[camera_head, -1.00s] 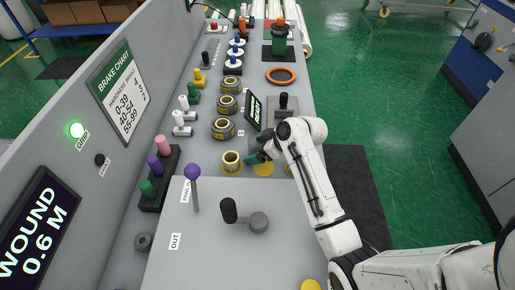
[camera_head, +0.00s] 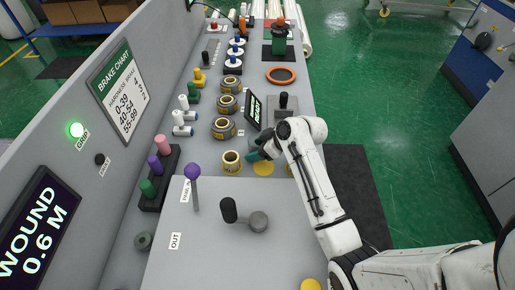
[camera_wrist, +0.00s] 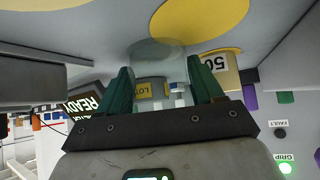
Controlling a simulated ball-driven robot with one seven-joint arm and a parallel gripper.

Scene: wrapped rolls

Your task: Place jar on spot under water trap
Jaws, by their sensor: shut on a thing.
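My gripper (camera_head: 255,154) has green fingers and is low over the bench, beside a yellow round spot (camera_head: 263,168). In the wrist view the gripper (camera_wrist: 157,72) is shut on a clear, see-through jar (camera_wrist: 157,50), faint between the fingertips. The jar's round end overlaps the edge of a large yellow spot (camera_wrist: 212,18) in that view. I cannot tell whether the jar touches the surface. In the head view the jar is too faint to make out clearly. I cannot identify the water trap.
A cream roll (camera_head: 232,160) stands just left of the gripper. Dark-banded rolls (camera_head: 223,128) line the bench behind it. A small display (camera_head: 254,110) and a black-knobbed lever (camera_head: 283,103) are close behind. A purple-knobbed lever (camera_head: 192,173) and a black-handled crank (camera_head: 243,216) are in front.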

